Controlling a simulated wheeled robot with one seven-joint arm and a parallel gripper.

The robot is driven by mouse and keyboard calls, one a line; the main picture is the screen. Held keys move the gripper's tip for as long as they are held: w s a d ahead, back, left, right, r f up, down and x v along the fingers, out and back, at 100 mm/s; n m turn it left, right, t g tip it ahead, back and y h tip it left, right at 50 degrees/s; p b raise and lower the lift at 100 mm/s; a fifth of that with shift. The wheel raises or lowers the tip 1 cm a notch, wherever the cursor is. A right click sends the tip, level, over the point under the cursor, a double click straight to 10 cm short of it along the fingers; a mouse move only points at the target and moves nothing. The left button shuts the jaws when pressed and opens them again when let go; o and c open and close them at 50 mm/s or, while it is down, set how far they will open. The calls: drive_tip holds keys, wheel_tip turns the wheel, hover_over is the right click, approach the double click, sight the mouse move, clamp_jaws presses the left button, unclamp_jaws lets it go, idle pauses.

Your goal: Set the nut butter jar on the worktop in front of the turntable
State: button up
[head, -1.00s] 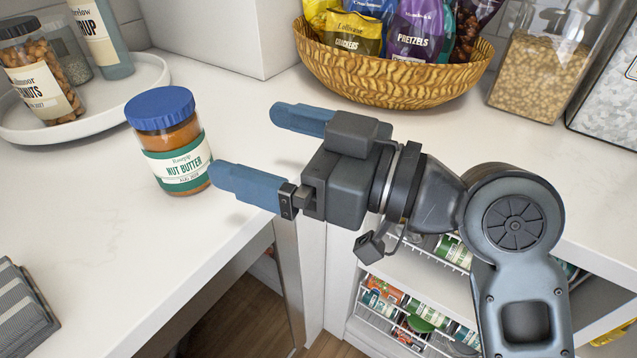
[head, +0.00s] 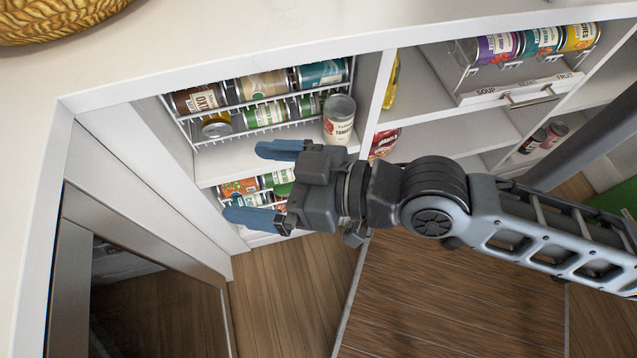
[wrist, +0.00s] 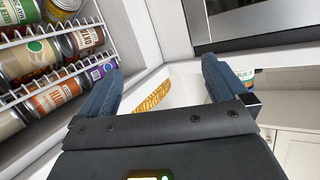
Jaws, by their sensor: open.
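My gripper (head: 262,183) is open and empty in the head view, in front of the lower shelves and away from the worktop surface. Its two blue fingers also frame an empty gap in the wrist view (wrist: 160,75). The nut butter jar and the turntable are outside the head view. A small piece of a jar with a green and white label (wrist: 247,77) shows beside the right finger in the wrist view; I cannot tell for sure that it is the nut butter jar. The white worktop (head: 30,130) shows at the left of the head view.
Open shelves below the worktop hold wire racks of cans (head: 265,95). A tomato can (head: 339,120) stands at the shelf edge near my gripper. A woven basket (head: 55,20) is on the worktop at top left. A steel-framed appliance (head: 75,270) is at lower left. Wooden floor (head: 290,285) is clear.

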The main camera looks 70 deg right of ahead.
drive_tip(key=s+d+h, duration=0.1)
drive_tip(key=s, duration=1.3)
drive_tip(key=shift+s+d+r+h, duration=0.15)
drive_tip(key=shift+d+r+h, duration=0.15)
drive_tip(key=shift+d, duration=0.1)
wheel_tip(320, 180, up, 5)
drive_tip(key=p, duration=0.5)
